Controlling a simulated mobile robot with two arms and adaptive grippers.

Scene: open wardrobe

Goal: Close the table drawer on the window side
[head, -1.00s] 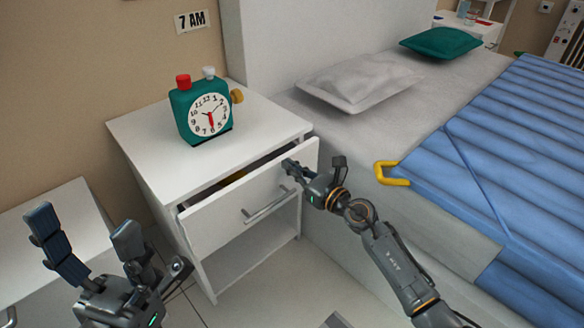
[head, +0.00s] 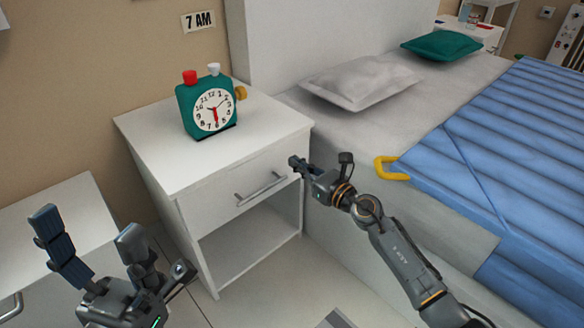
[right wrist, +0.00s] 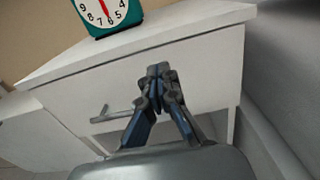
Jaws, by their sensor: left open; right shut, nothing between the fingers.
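The white bedside table (head: 170,160) stands beside the bed. Its drawer (head: 222,197) looks flush with the table body, with no gap visible above its front. The drawer's metal handle (head: 260,189) faces me and also shows in the right wrist view (right wrist: 110,113). My right gripper (head: 296,163) is shut and empty at the right end of the drawer front; in the right wrist view its fingertips (right wrist: 158,70) are in front of the drawer, and I cannot tell whether they touch it. My left gripper (head: 88,238) is open and empty at the lower left, away from the drawer.
A green alarm clock (head: 209,105) stands on the tabletop. An open shelf (head: 245,245) lies below the drawer. The bed (head: 400,190) with a yellow hook (head: 390,168) is close on the right. Another white table (head: 60,220) is at the left.

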